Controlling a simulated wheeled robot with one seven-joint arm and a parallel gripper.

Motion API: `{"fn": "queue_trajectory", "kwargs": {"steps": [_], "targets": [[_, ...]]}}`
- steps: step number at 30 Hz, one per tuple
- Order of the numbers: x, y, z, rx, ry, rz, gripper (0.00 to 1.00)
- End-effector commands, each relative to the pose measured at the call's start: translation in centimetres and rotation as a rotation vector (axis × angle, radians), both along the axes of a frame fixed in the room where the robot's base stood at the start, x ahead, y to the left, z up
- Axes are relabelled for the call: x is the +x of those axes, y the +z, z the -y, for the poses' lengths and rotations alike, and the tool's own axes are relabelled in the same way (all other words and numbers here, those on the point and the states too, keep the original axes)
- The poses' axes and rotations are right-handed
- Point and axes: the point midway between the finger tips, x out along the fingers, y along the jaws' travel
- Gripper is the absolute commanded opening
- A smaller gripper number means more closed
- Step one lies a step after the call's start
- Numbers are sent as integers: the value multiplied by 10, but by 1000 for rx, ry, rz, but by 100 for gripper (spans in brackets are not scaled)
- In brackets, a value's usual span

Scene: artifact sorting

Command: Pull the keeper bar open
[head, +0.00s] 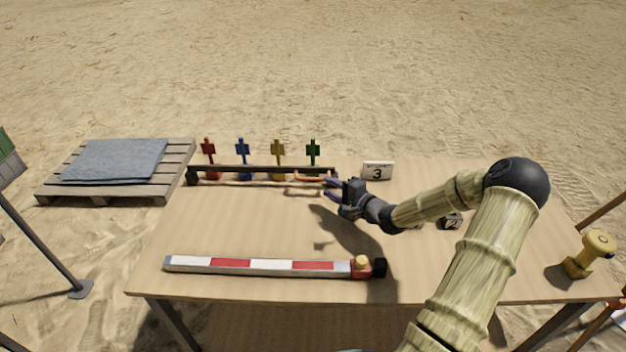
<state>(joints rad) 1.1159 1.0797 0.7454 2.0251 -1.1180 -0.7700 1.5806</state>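The keeper bar (255,170) is a long dark bar. It runs across the back left of the table, in front of a row of red, blue, yellow and green upright markers. An orange handle (312,178) sits near its right end. My gripper (328,187) is just right of and in front of the handle, pointing left. Its two dark fingers are apart, with nothing seen held between them. I cannot tell whether the upper finger touches the handle.
A red-and-white striped bar (255,265) lies along the table's (240,225) front. A white card marked 3 (377,171) stands behind my gripper, and a dark block (451,222) lies behind my arm. A yellow knobbed post (590,252) stands at the right. The left middle is clear.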

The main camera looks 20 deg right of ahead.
Motion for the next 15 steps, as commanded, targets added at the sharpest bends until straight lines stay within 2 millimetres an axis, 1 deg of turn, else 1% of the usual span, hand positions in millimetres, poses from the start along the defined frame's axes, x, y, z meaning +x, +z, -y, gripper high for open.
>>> {"fn": "queue_trajectory", "kwargs": {"steps": [1, 9, 12, 15], "targets": [[9, -1, -5, 0, 2, 1, 32], [51, -9, -24, 1, 2, 1, 32], [63, -10, -29, 0, 1, 1, 32], [69, -11, -31, -1, 0, 0, 32]]}}
